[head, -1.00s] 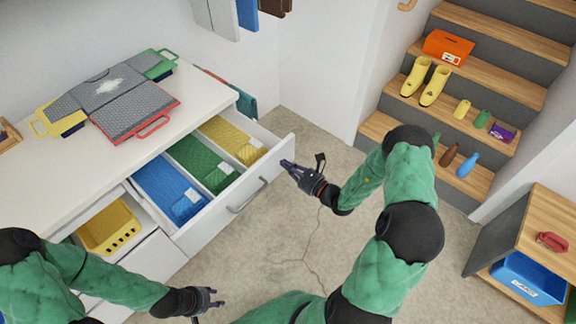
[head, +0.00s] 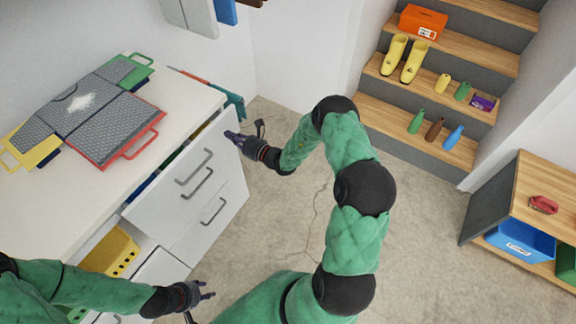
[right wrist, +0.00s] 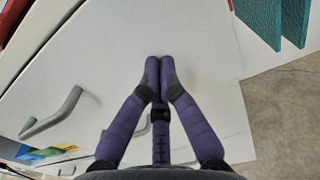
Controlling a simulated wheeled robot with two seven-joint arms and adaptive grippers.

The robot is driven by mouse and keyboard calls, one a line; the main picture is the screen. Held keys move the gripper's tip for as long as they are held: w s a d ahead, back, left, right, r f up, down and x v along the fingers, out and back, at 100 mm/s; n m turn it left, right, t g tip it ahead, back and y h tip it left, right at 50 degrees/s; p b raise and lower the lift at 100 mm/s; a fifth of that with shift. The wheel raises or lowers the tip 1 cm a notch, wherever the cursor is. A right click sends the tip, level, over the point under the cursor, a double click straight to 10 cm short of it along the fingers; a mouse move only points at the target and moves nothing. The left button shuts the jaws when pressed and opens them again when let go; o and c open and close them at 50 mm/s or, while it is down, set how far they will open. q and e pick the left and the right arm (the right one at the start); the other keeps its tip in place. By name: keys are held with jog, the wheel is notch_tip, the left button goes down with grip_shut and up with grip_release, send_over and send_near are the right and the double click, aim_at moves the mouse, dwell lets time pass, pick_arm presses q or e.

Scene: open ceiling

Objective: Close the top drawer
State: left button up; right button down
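The top drawer (head: 160,195) is a white front with a grey bar handle under the white counter. It stands slightly open; a narrow gap shows coloured contents inside. My right gripper (head: 232,137) is at the far right end of the drawer front. In the right wrist view its purple fingers (right wrist: 159,75) are together, with nothing between them, and the tips are at the white front, apparently touching it. The handle (right wrist: 52,114) is to their left. My left gripper (head: 207,291) is low in the head view, away from the drawer, its fingertips apart and empty.
Lower drawers have handles (head: 213,212), and a yellow basket (head: 112,252) sits in an open bay. Teal panels (head: 232,100) are behind the cabinet end. Stairs and a wooden shelf unit (head: 555,190) stand right; the floor between is clear.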

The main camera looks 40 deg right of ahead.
aim_at(222, 130)
jog(key=x, duration=0.4)
jog(key=shift+w+b, duration=0.1)
jog(key=shift+b, duration=0.2)
pick_arm(q)
jog(key=shift+f, duration=0.4)
pick_arm(e)
jog(key=shift+w+r, duration=0.1)
jog(key=shift+w, duration=0.1)
jog(key=shift+r, duration=0.1)
pick_arm(q)
jog(key=shift+s, duration=0.1)
pick_arm(e)
jog(key=shift+d, duration=0.1)
